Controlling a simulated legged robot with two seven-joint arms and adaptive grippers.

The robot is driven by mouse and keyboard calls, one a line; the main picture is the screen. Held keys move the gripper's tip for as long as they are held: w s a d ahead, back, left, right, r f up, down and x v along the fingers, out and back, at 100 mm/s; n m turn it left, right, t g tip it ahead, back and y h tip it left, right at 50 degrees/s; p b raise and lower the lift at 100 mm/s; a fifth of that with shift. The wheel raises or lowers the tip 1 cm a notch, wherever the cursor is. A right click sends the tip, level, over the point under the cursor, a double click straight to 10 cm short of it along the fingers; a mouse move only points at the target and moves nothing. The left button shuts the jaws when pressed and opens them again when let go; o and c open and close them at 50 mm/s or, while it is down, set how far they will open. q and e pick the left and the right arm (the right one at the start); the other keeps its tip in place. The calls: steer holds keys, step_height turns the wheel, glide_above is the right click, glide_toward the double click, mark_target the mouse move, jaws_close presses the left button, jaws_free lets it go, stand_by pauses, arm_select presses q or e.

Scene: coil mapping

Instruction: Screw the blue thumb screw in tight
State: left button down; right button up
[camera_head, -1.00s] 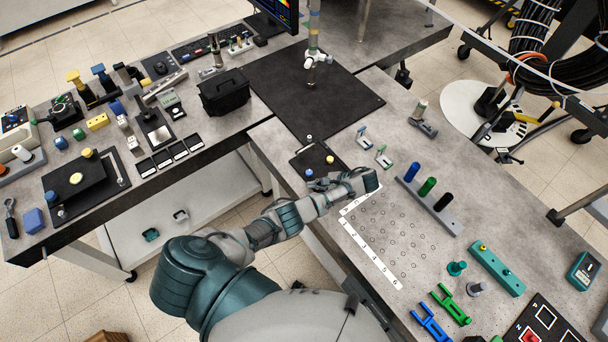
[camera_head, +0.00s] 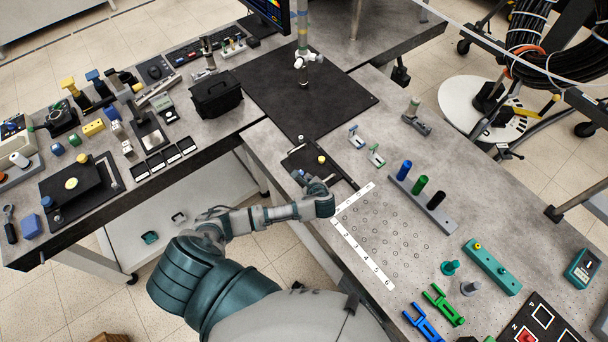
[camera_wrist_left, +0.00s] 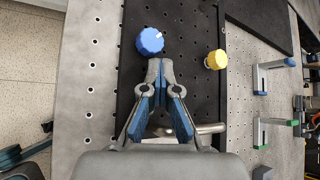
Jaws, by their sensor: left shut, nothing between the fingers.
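The blue thumb screw (camera_wrist_left: 150,41) shows in the left wrist view as a round knurled knob with a small white mark, at the left side of a black plate (camera_wrist_left: 196,60). In the head view the screw (camera_head: 298,174) is small and close to my gripper. My left gripper (camera_wrist_left: 159,62) is shut and empty. Its fingertips point at the screw and appear just short of its near edge; I cannot tell whether they touch. In the head view the gripper (camera_head: 312,183) is over the near part of the plate. My right gripper is in neither view.
A yellow knob (camera_wrist_left: 216,59) stands on the same plate, right of the screw. A metal rod (camera_wrist_left: 200,129) lies partly behind my fingers. Small clamps (camera_head: 375,155) stand to the right, and a perforated grid area (camera_head: 385,230) with a numbered strip lies nearer.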

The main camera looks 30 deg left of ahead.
mark_target(301, 183)
arm_select(q)
steer(key=shift+s+a+f+m+h, duration=0.3)
steer(key=shift+s+a+f+m, duration=0.5)
steer(key=shift+a+f, duration=0.15)
steer(key=shift+a, duration=0.3)
steer(key=c, duration=1.4)
jaws_free()
steer(key=shift+s+a, duration=0.1)
steer(key=shift+a+f, duration=0.2)
steer(key=shift+a, duration=0.35)
steer(key=shift+d+r, duration=0.25)
steer(key=shift+d, duration=0.45)
steer(key=shift+t, duration=0.3)
steer(key=v, duration=0.6)
steer(key=shift+s+a+r, duration=0.15)
steer(key=shift+r, duration=0.45)
steer(key=shift+d+r, duration=0.15)
steer(key=shift+d, duration=0.05)
